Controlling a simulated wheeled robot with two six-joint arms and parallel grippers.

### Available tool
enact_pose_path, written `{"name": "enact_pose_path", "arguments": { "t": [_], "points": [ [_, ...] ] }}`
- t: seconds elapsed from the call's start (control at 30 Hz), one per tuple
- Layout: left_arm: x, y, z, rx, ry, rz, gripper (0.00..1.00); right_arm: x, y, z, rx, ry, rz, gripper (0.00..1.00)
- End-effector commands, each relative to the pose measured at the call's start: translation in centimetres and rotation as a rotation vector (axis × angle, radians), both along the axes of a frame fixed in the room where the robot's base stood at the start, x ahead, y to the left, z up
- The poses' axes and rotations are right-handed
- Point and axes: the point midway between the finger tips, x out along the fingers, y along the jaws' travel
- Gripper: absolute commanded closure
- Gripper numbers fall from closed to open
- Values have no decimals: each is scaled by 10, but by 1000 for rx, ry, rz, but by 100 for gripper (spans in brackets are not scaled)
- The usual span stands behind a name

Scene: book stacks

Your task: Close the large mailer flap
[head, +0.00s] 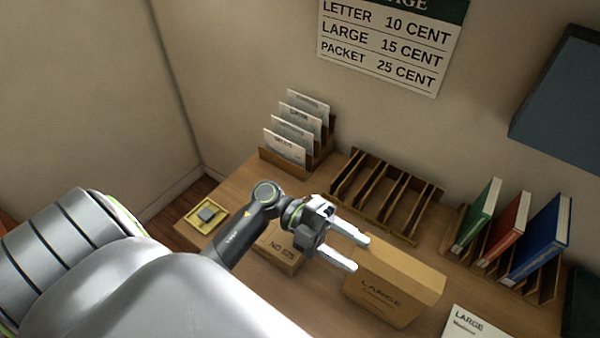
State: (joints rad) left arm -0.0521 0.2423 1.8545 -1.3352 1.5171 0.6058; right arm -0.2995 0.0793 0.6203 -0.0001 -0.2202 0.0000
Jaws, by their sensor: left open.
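The large mailer (378,307) is a brown box-like packet marked LARGE, standing on the desk right of centre. A plain tan panel (408,266) runs along its top; I cannot tell how far this flap is folded. My left gripper (362,254) is open, with its two fingers apart and pointing right at the mailer's upper left end. Nothing shows between the fingers. I cannot tell whether a fingertip touches the mailer. My right gripper is not in view.
A smaller brown box (281,256) sits partly behind my left arm. A yellow tray (206,216) holds a grey block. Behind are a letter rack (327,140) and an empty slotted rack (385,195). Green, red and blue books (537,240) stand at right. A white LARGE card (470,325) lies in front.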

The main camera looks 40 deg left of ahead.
Motion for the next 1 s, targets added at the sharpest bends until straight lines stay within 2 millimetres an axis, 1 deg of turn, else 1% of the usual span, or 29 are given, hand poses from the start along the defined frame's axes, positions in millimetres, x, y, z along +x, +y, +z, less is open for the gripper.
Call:
{"name": "enact_pose_path", "arguments": {
  "t": [0.03, 0.1, 0.4, 0.6, 0.8, 1.0],
  "points": [
    [0, 9, -4, 7, -1, 1, 47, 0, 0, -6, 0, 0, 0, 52],
    [0, 20, -4, 5, -1, 0, 47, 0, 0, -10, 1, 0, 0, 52],
    [0, 66, -4, 5, 0, 0, 47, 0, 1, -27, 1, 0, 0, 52],
    [0, 94, -3, 4, 0, 0, 47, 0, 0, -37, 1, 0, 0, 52],
    [0, 110, -1, 1, -1, 1, 47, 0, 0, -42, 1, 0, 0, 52],
    [0, 114, 0, -1, -1, 0, 47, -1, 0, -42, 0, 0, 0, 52]
  ]
}}
